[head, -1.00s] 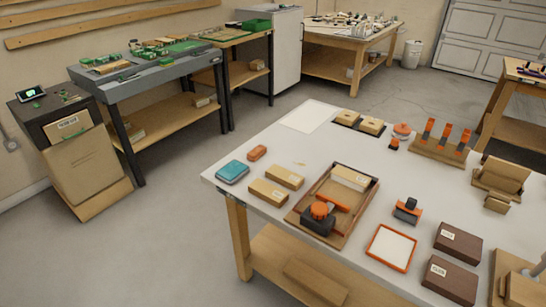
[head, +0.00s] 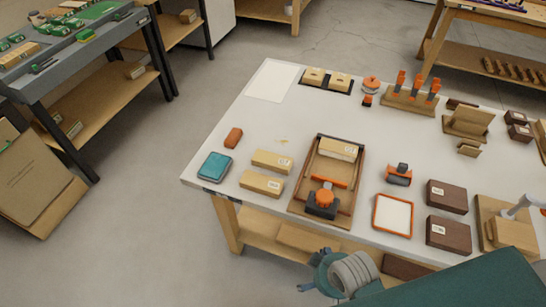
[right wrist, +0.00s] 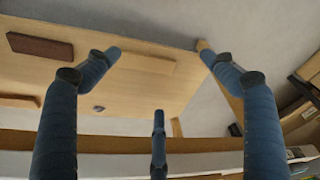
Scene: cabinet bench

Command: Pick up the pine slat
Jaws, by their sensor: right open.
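A pale pine slat (head: 300,237) lies on the lower shelf of the white-topped bench, partly hidden by the top's front edge in the head view. It also shows in the right wrist view (right wrist: 145,63), lying flat on the pale shelf board. My right gripper (head: 310,272) is in front of the bench, low in the head view. In the right wrist view its blue fingers (right wrist: 163,62) are spread wide and empty, facing the shelf, with the slat seen between them and apart from them. My left gripper is not in view.
A dark slat (head: 405,267) lies on the same shelf. The white bench top (head: 225,140) holds labelled pine blocks (head: 271,161), a wooden tray (head: 292,207), dark boxes (head: 447,196) and an orange-framed panel (head: 393,215).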

